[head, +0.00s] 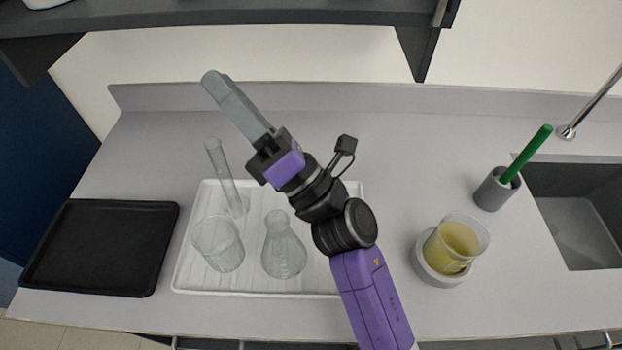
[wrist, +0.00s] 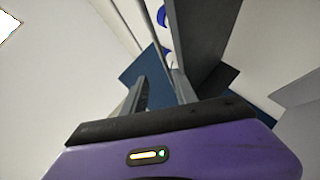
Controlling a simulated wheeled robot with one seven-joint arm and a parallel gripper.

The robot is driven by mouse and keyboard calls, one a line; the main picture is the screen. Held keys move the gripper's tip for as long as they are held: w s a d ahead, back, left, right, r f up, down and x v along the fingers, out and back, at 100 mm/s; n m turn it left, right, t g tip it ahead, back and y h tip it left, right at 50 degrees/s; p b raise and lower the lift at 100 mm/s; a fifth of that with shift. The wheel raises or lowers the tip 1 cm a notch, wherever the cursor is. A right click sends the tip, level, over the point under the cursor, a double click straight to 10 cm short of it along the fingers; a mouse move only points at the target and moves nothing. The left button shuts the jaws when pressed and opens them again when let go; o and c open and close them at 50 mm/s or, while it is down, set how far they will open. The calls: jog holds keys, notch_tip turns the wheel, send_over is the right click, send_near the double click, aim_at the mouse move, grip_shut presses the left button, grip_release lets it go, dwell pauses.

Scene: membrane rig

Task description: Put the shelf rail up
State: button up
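My gripper (head: 222,92) is raised over the bench at the left of the middle in the head view, its long grey fingers pointing up and left towards the shelf. In the wrist view the two fingers (wrist: 160,88) stand apart with a gap between them, and I see nothing held. The dark wall shelf (head: 240,16) crosses the top of the head view. A thin grey bar (wrist: 153,28) runs beside the dark shelf board (wrist: 200,35) in the wrist view; it looks like the shelf rail. I cannot tell its position for certain, nor whether a finger touches it.
A white tray (head: 182,278) holds a beaker, a flask and a tilted tube. A black tray (head: 100,245) lies left. A beaker of yellow liquid (head: 455,245), a grey cup (head: 495,190) with a green stick and the sink (head: 585,215) are right. Small blue items (wrist: 164,18) show near the bar.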

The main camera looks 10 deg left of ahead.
jog(key=s+d+f+m+t+h, duration=0.2)
jog(key=d+f+m+t+h, duration=0.2)
jog(key=m, duration=0.4)
jog(key=s+d+f+m+t+h+p, duration=0.1)
jog(key=s+d+f+m+t+h, duration=0.1)
jog(key=d+f+m+t+h, duration=0.3)
jog(key=shift+d+f+m+t, duration=0.3)
jog(key=shift+d+m+t, duration=0.6)
jog(key=shift+d+m, duration=0.9)
jog(key=shift+a+m, duration=0.3)
jog(key=shift+a, duration=0.05)
jog(key=s+d+f+m+h, duration=0.35)
jog(key=d+m+h, duration=0.25)
jog(key=d+m, duration=0.25)
jog(key=s+d+f+m+h, duration=0.3)
jog(key=s+d+m+h, duration=0.2)
jog(key=d+m, duration=0.35)
jog(key=s+d+f+m+g+h, duration=0.2)
jog(key=s+d, duration=0.3)
jog(key=s, duration=0.3)
jog(key=s+d+f+m+g+h, duration=0.2)
jog(key=s+d+f+m, duration=0.1)
jog(key=s, duration=0.6)
jog(key=shift+d+f+g, duration=0.4)
jog(key=shift+d+f, duration=0.25)
jog(key=shift+d, duration=0.25)
